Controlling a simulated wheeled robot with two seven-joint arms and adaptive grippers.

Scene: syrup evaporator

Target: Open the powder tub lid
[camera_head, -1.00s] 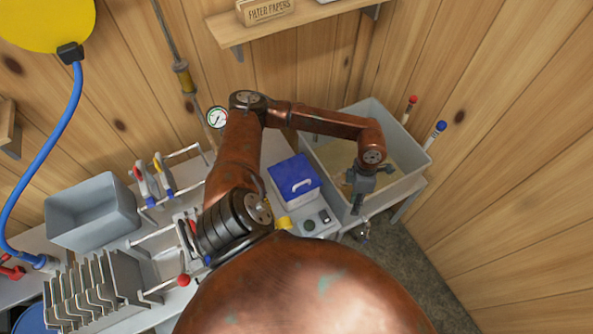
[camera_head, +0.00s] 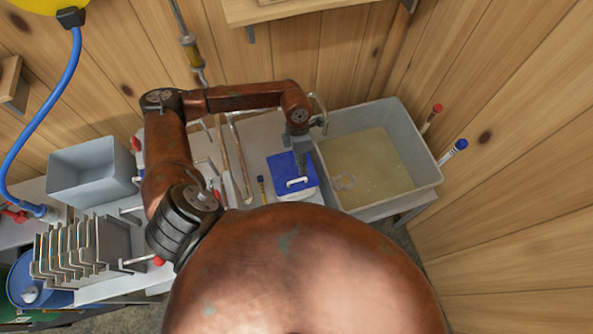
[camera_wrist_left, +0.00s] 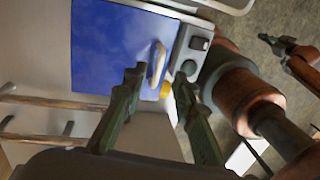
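The powder tub's blue lid (camera_head: 285,168) is shut, with a pale loop handle (camera_head: 297,182) near its front edge. My left gripper (camera_head: 303,168) is over the lid, pointing down close to the handle. In the left wrist view the gripper (camera_wrist_left: 158,76) is open, and the handle (camera_wrist_left: 158,62) shows in the gap between the fingertips, against the blue lid (camera_wrist_left: 115,45). I cannot tell whether the fingers touch it. A dark gripper-like part on a copper link, probably my right gripper (camera_wrist_left: 275,42), shows at the far right of the wrist view; its fingers are unclear.
A large grey basin (camera_head: 428,172) with tan contents stands right of the tub. A grey bin (camera_head: 92,180) and a rack of upright plates (camera_head: 80,250) are at the left. Wooden walls and a shelf (camera_head: 290,10) close off the back.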

